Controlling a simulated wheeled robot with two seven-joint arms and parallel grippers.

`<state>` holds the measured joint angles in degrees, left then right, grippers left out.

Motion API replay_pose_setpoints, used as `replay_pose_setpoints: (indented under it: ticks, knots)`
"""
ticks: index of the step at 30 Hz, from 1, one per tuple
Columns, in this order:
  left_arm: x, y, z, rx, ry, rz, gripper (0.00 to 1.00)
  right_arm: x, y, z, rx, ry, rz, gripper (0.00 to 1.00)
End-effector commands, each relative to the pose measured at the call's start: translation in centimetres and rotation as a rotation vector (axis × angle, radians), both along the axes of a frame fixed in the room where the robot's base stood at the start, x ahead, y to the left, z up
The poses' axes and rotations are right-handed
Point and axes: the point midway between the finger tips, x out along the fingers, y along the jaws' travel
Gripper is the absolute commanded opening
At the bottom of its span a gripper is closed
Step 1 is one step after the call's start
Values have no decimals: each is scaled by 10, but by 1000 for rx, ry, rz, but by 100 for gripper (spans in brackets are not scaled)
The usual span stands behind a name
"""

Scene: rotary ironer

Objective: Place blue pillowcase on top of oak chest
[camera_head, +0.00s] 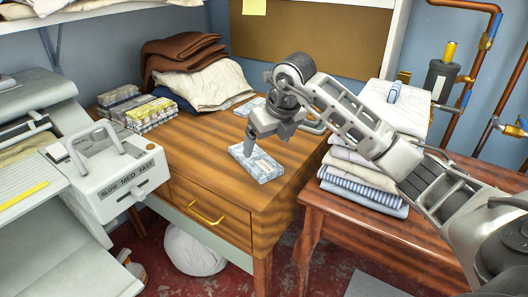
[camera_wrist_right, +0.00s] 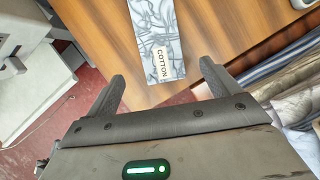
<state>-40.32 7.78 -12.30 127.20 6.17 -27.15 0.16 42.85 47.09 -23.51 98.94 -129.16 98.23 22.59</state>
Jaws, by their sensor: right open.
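A flat blue-and-white patterned piece (camera_head: 262,167), seemingly the blue pillowcase, lies on top of the oak chest (camera_head: 215,180), near its front right. In the right wrist view the piece (camera_wrist_right: 158,38) carries a COTTON label. My right gripper (camera_head: 262,146) points down over the piece and hides part of it. The wrist view shows its jaws (camera_wrist_right: 160,88) open and empty, with the piece lying just beyond and between the fingertips. I cannot tell whether they touch it. My left gripper is out of view.
Brown and cream cloths (camera_head: 215,82) and banded bundles (camera_head: 140,110) lie at the chest's back left. The ironer (camera_head: 115,160) stands left. Folded linens (camera_head: 365,180) sit on the darker table (camera_head: 350,225) at right. The chest top's front left is clear.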

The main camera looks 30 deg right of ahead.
Motion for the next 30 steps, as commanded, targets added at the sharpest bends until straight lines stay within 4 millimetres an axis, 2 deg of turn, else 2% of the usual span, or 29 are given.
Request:
replay_pose_setpoints:
  ticks: [1, 3, 9, 16, 19, 20, 23, 24, 26, 27, 28, 30]
  knots:
    - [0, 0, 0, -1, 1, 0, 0, -3, 0, 11, -1, -5, 1, 88]
    - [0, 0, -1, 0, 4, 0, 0, -8, 0, 22, -1, -3, 0, 88]
    - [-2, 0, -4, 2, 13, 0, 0, -17, 0, 41, 0, 0, 0, 88]
    - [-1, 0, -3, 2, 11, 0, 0, -19, 1, 44, 2, 1, 2, 88]
    - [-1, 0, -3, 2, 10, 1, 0, -19, 18, 33, 52, 5, 50, 88]
    - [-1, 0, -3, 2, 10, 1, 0, -20, 29, 27, 86, 7, 79, 88]
    - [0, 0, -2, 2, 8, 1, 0, -30, 89, -1, 293, 15, 222, 88]
    - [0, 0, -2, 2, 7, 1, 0, -39, 123, -12, 423, 16, 286, 88]
    - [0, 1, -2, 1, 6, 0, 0, -61, 178, -20, 677, 20, 366, 88]
    - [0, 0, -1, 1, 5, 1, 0, -79, 216, -17, 893, 17, 390, 88]
    - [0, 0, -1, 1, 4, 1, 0, -91, 239, -10, 1067, 12, 384, 88]
    - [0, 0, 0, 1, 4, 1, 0, -110, 270, 14, 1457, -2, 275, 88]
